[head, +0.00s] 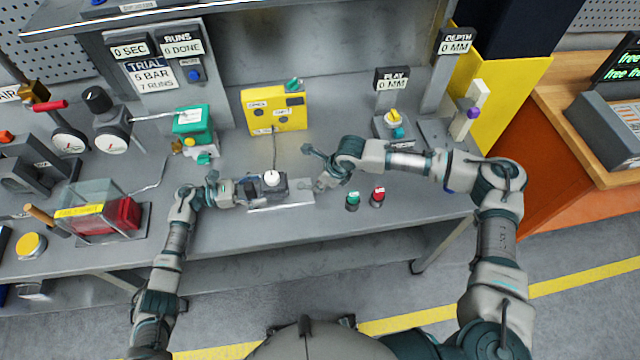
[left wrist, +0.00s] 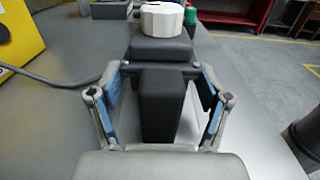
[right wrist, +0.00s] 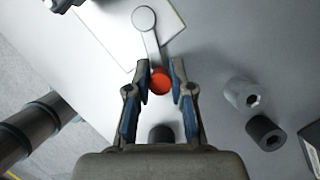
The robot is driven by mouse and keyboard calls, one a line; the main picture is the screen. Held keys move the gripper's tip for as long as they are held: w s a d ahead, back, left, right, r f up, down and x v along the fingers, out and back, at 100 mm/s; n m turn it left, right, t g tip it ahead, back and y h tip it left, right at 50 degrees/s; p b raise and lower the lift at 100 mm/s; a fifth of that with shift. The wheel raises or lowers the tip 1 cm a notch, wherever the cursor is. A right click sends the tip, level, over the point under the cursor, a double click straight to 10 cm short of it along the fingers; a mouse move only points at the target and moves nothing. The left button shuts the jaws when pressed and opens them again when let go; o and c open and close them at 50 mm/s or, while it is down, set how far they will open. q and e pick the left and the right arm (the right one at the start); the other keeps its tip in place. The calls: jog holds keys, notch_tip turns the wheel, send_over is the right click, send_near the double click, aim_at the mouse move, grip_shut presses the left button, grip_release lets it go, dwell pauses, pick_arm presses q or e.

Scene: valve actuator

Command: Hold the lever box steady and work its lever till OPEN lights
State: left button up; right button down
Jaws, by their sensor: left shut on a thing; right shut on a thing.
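The lever box (head: 273,188) is a dark block with a white round cap (head: 271,177), resting on a pale plate (head: 293,193). My left gripper (head: 242,190) is shut on its dark body (left wrist: 160,100) from the left; blue-padded fingers sit on either side in the left wrist view. In the right wrist view, a pale lever (right wrist: 151,48) runs from a round hub to an orange-red knob (right wrist: 161,81). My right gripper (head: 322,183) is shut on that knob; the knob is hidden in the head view.
A cable (head: 275,150) joins the yellow box to the lever box. A green button (head: 352,200) and a red button (head: 377,196) stand right of the plate, near my right forearm. A green valve unit (head: 194,125) stands behind my left gripper.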

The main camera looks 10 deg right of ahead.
jog(key=shift+w, duration=0.1)
dwell(0.3)
jog(key=c, duration=1.3)
grip_release()
jog(key=shift+r, duration=0.1)
jog(key=v, duration=0.7)
jog(key=shift+d, duration=0.2)
jog(key=shift+r, duration=0.1)
